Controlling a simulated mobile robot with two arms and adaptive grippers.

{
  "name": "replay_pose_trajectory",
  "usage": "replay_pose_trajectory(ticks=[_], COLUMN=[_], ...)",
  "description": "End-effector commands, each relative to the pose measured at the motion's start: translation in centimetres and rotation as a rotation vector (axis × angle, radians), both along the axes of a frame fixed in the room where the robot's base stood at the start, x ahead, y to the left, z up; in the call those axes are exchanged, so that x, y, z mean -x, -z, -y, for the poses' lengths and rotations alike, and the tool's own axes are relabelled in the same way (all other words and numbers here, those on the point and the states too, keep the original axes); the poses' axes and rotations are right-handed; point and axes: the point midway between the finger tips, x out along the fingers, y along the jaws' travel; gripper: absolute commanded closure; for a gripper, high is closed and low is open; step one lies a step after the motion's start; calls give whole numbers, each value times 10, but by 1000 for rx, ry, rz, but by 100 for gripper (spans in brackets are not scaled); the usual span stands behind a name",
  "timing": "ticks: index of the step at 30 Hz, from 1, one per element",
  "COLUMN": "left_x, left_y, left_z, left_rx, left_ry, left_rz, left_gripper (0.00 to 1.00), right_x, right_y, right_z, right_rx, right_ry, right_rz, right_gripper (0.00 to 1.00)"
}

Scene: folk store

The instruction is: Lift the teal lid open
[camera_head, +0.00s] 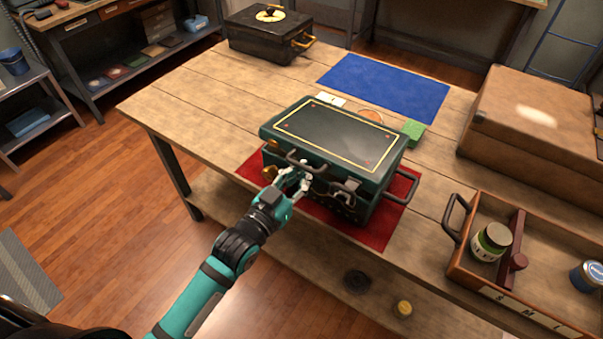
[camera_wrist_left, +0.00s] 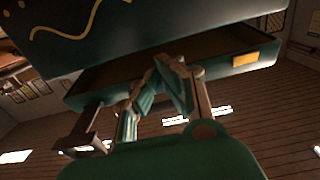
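A dark teal case (camera_head: 330,193) stands on a red mat (camera_head: 392,226), its lid (camera_head: 345,132) trimmed with a yellow line. In the left wrist view the lid (camera_wrist_left: 120,40) stands a little apart from the case body (camera_wrist_left: 222,68), and a dark gap shows between them. My left gripper (camera_head: 303,172) is at the front of the case, by the front handle and latches. In the left wrist view its fingers (camera_wrist_left: 166,66) come together at the tips, just below the lid's front edge. I see nothing clearly held between them. My right gripper is in neither view.
A brown case (camera_head: 535,115) and an open wooden tray (camera_head: 462,255) with jars stand to the right. A blue mat (camera_head: 385,87) and a green block (camera_head: 412,130) lie behind. A black case (camera_head: 262,40) sits at the far left. The table's left part is clear.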

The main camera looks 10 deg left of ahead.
Motion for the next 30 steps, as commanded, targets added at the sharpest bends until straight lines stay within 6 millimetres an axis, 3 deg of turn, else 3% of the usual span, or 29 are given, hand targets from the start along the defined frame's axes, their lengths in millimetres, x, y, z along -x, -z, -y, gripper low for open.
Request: replay_pose_trajectory(ticks=[3,16,30], left_x=[-1,-1,-5], left_y=[-11,-13,-37], left_z=[0,1,2], left_rx=[1,1,1], left_ry=[0,0,0], left_rz=[2,2,2], left_gripper=[100,100,100], right_x=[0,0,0], right_y=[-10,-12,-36], right_z=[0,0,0], right_rx=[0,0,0], right_ry=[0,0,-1], right_rz=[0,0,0], right_gripper=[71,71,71])
